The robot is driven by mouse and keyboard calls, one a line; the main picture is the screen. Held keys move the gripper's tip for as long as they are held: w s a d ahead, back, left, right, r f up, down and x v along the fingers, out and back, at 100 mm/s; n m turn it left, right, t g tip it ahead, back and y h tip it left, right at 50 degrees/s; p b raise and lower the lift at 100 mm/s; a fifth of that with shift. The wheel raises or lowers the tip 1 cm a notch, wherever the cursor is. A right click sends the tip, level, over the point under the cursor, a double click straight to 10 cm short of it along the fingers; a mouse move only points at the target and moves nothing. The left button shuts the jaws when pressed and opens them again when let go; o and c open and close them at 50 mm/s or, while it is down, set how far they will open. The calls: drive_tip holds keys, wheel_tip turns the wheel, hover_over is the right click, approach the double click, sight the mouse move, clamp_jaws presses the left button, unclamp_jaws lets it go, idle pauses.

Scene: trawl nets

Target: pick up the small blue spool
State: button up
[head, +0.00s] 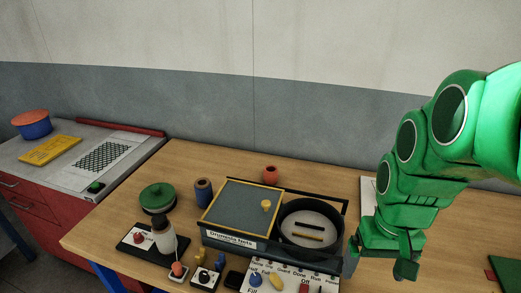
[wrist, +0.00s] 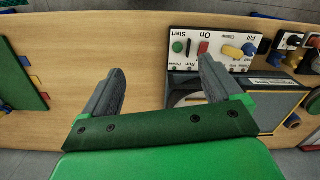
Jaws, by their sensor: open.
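The small blue spool (head: 203,191) stands upright on the wooden bench in the head view, dark blue with brownish ends. It is just left of the grey-lidded box and right of a green round reel (head: 157,197). My gripper (head: 382,262) is at the right, beyond the box and the black round pan, well away from the spool. In the wrist view my gripper (wrist: 161,68) is open, with its two fingers apart and nothing between them.
The box (head: 240,203) with a yellow knob and the black pan (head: 313,218) stand between gripper and spool. In front are a control panel (head: 290,279), switch boxes (head: 206,276) and a white-bodied bottle (head: 163,232). A small red pot (head: 270,174) is behind the box.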

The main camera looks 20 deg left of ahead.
drive_tip(key=w+a+f+n+t+y, duration=0.2)
drive_tip(key=w+a+n, duration=0.3)
drive_tip(key=w+a, duration=1.6)
drive_tip(key=w+a+f+n, duration=0.1)
drive_tip(key=a, duration=0.4)
drive_tip(key=w+a+f+n, duration=0.1)
drive_tip(key=w+a, duration=0.1)
drive_tip(key=a, duration=0.3)
drive_tip(key=w+a+f, duration=0.1)
drive_tip(key=a+f, duration=0.1)
drive_tip(key=a, duration=0.4)
drive_tip(key=shift+w+n+t+y, duration=0.3)
drive_tip(key=shift+w+n+t, duration=0.1)
drive_tip(key=n+y, duration=0.1)
drive_tip(key=n, duration=0.1)
approach(202, 187)
drive_tip(key=w+f, duration=0.1)
drive_tip(key=w+a+f, duration=0.1)
drive_tip(key=f, duration=0.1)
drive_tip(key=w+a+f, duration=0.1)
drive_tip(key=shift+w+a+f, duration=0.15)
drive_tip(key=shift+w+f, duration=0.05)
drive_tip(key=shift+f, duration=0.15)
drive_tip(key=shift+x, duration=4.05)
drive_tip(key=shift+s, duration=0.15)
drive_tip(key=shift+c, duration=0.2)
drive_tip(key=c, duration=1.1)
